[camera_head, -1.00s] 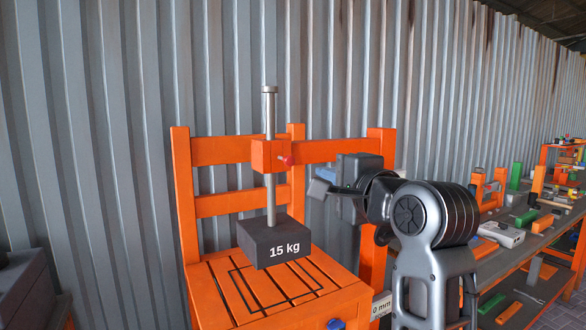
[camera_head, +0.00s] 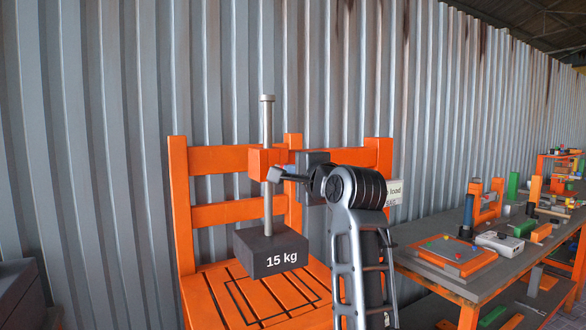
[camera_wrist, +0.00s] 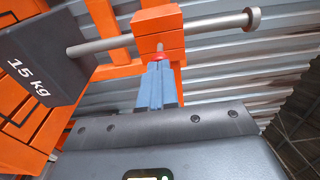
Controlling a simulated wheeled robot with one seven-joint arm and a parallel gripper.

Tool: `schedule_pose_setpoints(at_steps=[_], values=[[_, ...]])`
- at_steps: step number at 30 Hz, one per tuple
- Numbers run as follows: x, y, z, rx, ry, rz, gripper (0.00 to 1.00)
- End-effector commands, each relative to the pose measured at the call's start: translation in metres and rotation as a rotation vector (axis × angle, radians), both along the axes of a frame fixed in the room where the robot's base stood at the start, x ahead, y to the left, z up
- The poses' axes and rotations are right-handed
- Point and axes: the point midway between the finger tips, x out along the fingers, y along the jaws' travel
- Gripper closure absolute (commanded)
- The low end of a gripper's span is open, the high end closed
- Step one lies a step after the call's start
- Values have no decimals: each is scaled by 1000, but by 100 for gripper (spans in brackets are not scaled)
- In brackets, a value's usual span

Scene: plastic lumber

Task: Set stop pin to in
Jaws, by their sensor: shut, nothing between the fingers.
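The stop pin shows as a small red end (camera_wrist: 160,57) at the orange guide block (camera_wrist: 160,22) in the wrist view. In the head view the pin is hidden behind my gripper (camera_head: 275,174). The guide block (camera_head: 258,161) surrounds a metal rod (camera_head: 267,112) that carries a dark 15 kg weight (camera_head: 262,252). In the wrist view my gripper (camera_wrist: 157,68) has its blue-grey fingers together, with their tips at the red pin. They appear to touch it or nearly so. How deep the pin sits is unclear.
The orange frame (camera_head: 179,205) has a slatted seat (camera_head: 205,292) below the weight. A corrugated metal wall (camera_head: 90,130) stands behind. On the right is a workbench (camera_head: 455,285) with parts on it. A white sign (camera_head: 394,192) is beside the frame.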

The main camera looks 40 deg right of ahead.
Motion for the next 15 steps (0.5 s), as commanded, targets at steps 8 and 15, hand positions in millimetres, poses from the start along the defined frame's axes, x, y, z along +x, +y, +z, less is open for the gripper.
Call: schedule_pose_setpoints(at_steps=[8,15], values=[[5,-2,0,0,-1,-1,100],[10,-3,0,0,0,0,100]])
